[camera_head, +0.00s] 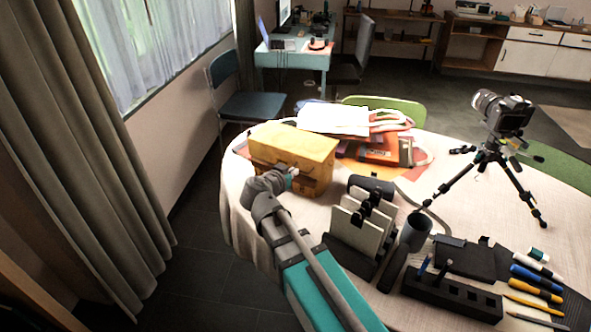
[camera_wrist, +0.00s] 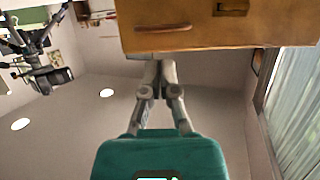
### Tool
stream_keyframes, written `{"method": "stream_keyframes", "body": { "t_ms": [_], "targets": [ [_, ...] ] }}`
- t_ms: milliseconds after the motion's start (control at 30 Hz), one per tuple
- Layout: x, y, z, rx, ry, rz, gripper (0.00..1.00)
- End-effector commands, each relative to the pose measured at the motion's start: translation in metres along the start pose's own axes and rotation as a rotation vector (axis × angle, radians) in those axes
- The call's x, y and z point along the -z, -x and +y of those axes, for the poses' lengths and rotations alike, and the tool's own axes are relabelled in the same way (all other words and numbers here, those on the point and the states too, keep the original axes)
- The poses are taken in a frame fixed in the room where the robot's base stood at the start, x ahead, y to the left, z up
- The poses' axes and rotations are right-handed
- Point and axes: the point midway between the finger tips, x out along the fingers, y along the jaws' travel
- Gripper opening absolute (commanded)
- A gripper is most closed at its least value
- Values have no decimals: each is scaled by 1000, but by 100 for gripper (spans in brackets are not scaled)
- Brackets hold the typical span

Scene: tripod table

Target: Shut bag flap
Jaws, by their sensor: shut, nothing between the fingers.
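The yellow-orange bag (camera_head: 305,143) stands on the left side of the round table. Its pale top and upper front form a flap-like cover, with a darker front below. A dark handle shows on the front. My gripper (camera_head: 291,174) is at the bag's near side, low on its front, and partly hides it. In the wrist view the bag's tan face (camera_wrist: 215,25) fills the top of the picture. There my gripper's fingers (camera_wrist: 157,66) are together and empty, with their tips at the face's edge. I cannot tell whether they touch it.
A camera on a tripod (camera_head: 497,150) stands farther right. Papers and an orange folder (camera_head: 372,151) lie behind the bag. The curtain (camera_head: 75,130) hangs left.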

Motion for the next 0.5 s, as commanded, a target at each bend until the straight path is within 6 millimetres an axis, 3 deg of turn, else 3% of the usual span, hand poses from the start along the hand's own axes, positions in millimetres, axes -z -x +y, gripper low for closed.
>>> {"method": "stream_keyframes", "body": {
  "t_ms": [500],
  "targets": [
    [-46, 54, 2, 1, 0, 1, 0]
  ]
}}
